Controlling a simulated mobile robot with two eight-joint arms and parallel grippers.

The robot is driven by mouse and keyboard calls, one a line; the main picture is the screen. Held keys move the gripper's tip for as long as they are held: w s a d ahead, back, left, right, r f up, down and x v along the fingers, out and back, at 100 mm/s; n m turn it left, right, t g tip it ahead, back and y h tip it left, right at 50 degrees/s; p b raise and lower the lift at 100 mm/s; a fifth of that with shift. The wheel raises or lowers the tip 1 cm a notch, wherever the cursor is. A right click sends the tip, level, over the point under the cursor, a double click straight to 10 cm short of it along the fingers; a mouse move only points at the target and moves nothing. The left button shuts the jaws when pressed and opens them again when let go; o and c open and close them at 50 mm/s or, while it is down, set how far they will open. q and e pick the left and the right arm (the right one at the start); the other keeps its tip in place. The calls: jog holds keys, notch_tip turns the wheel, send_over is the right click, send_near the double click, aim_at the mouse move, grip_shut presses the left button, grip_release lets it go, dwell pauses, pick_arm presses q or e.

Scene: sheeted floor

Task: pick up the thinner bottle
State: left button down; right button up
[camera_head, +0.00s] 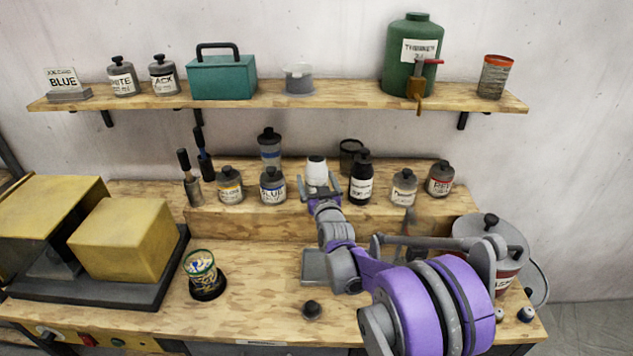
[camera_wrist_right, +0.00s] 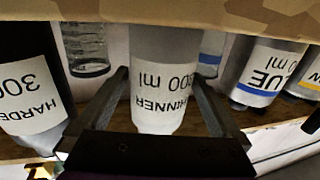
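The thinner bottle (camera_head: 316,169) stands upright on the raised wooden step in the head view, with a white upper part. In the right wrist view the bottle (camera_wrist_right: 165,75) appears upside down, its label reading THINNER 300 ml. My right gripper (camera_head: 320,188) is in front of it, and in the wrist view its fingers (camera_wrist_right: 160,90) lie on either side of the bottle. My left gripper is not in view.
The black hardener bottle (camera_head: 361,180) stands close to the right, and the blue paint bottle (camera_head: 272,186) to the left. A clear jar (camera_head: 351,156) and a blue-banded bottle (camera_head: 270,148) stand behind. A green thinner can (camera_head: 411,70) is on the shelf above.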

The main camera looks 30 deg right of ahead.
grip_shut()
dwell(0.3)
